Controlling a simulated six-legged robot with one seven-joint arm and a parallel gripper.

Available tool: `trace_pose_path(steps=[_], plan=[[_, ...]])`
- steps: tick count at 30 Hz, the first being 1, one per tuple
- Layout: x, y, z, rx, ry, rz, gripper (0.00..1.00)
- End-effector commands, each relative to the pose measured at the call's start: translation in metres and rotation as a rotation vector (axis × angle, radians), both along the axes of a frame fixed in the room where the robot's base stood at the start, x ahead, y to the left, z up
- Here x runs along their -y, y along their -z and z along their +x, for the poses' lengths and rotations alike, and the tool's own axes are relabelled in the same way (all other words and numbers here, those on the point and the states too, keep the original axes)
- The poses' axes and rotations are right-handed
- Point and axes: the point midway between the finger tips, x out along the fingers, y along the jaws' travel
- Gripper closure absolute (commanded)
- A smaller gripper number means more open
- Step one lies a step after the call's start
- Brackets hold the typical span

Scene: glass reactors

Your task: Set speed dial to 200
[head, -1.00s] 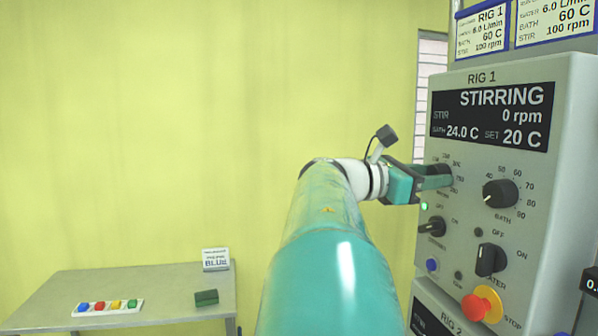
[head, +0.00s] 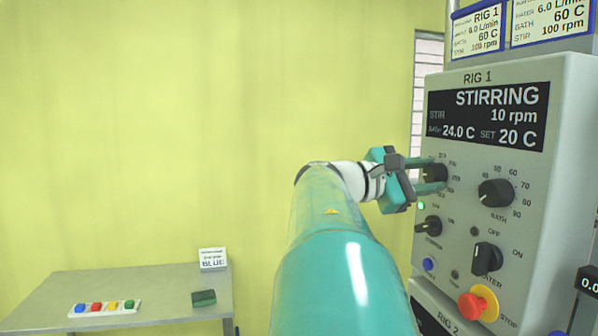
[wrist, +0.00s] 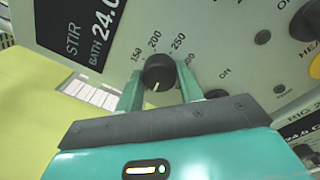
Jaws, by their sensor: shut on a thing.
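The speed dial (head: 434,174) is a small black knob at the upper left of the RIG 1 panel. In the wrist view the dial (wrist: 158,71) has 150, 200 and 250 printed beyond it, and its pale mark is on the side towards my gripper, away from these numbers. My gripper (wrist: 160,76) is shut on the dial, one teal finger on each side. In the head view my gripper (head: 432,176) reaches the panel from the left, its jaws tilted. The display (head: 487,116) reads STIRRING, STIR 10 rpm.
The bath dial (head: 496,193) is close to the right. Below are a small black switch (head: 428,226), the water switch (head: 486,257) and a red stop button (head: 472,305). A table (head: 170,284) with colored buttons stands at the lower left.

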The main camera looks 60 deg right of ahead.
Motion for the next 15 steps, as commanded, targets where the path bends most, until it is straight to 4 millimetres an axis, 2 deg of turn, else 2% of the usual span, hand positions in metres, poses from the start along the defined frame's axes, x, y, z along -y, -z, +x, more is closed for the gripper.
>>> trace_pose_path(steps=[15], plan=[[0.0005,0.0010,0.0018,0.367,-0.002,-0.323,0.86]])
